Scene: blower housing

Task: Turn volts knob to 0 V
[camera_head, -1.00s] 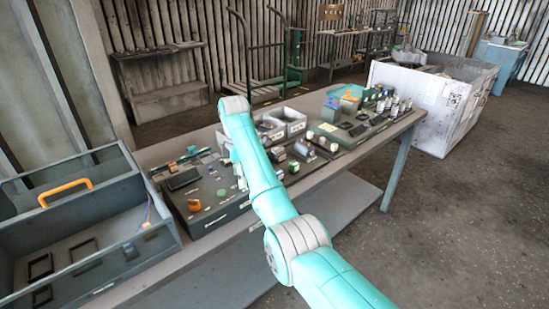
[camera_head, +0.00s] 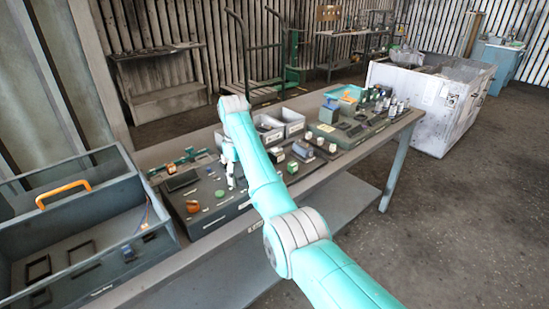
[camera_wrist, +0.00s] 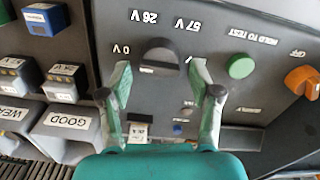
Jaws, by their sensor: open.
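The volts knob (camera_wrist: 160,57) is a round dark and grey knob on the grey panel (camera_wrist: 220,95) in the wrist view. Labels 0 V (camera_wrist: 121,49), 26 V (camera_wrist: 150,16) and 57 V (camera_wrist: 187,25) appear upside down around it. I cannot tell for sure which label it points to. My gripper (camera_wrist: 160,78) is open, one finger on each side of the knob and a little below it in the picture; I see no clear contact. In the head view my gripper (camera_head: 231,168) hangs over the panel box (camera_head: 208,210), where the knob cannot be made out.
A green hold-to-test button (camera_wrist: 241,66) and an orange switch (camera_wrist: 301,81) sit right of the knob. In the head view an open toolbox (camera_head: 150,250) is left of the panel on the bench.

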